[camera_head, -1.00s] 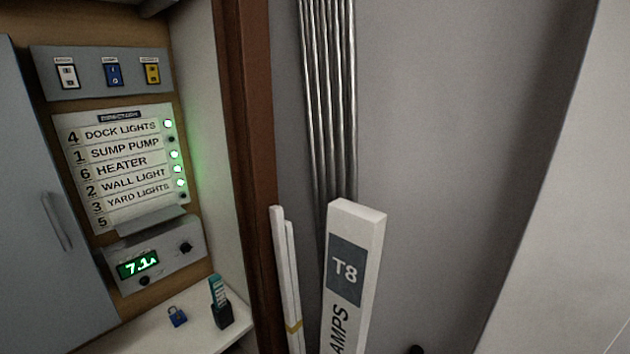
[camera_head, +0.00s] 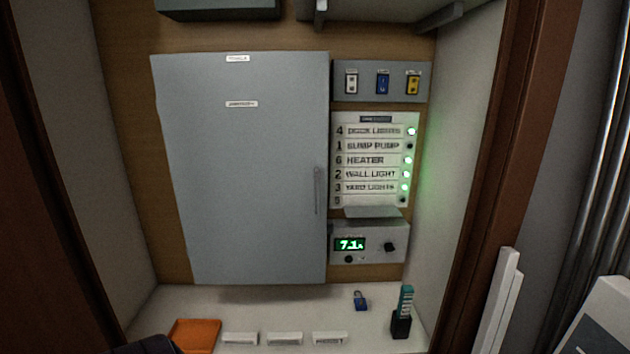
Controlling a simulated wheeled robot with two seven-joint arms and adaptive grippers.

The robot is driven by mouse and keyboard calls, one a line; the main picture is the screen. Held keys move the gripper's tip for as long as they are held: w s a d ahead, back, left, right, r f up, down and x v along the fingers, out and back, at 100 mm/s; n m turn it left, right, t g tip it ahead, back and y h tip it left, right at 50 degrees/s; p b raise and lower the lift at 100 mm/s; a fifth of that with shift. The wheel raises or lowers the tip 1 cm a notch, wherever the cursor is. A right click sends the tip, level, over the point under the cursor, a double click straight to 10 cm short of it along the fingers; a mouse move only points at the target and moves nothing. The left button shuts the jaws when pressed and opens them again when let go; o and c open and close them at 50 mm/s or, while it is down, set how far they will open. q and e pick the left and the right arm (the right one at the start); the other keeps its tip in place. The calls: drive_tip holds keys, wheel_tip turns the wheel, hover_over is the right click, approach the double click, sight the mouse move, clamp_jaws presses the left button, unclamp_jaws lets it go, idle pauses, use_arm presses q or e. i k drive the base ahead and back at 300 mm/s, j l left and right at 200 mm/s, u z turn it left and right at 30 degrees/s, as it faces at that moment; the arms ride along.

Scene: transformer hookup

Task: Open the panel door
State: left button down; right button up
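The panel door (camera_head: 240,180) is a large flat grey door on the wooden back wall of an alcove, left of centre. It appears shut. A vertical bar handle (camera_head: 317,190) sits near its right edge, and small white labels are stuck near its top. Neither gripper can be made out in the head view. A dark shape at the bottom left edge is too cut off to identify.
Right of the door are a switch strip (camera_head: 381,82), a circuit directory (camera_head: 372,160) and a meter box (camera_head: 368,243). The shelf (camera_head: 190,300) below holds an orange tray (camera_head: 195,336), white blocks (camera_head: 284,339), a blue padlock (camera_head: 360,300) and a dark holder (camera_head: 401,322). Brown posts flank the alcove.

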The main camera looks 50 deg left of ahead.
sight(245, 134)
drive_tip(key=u, duration=1.95)
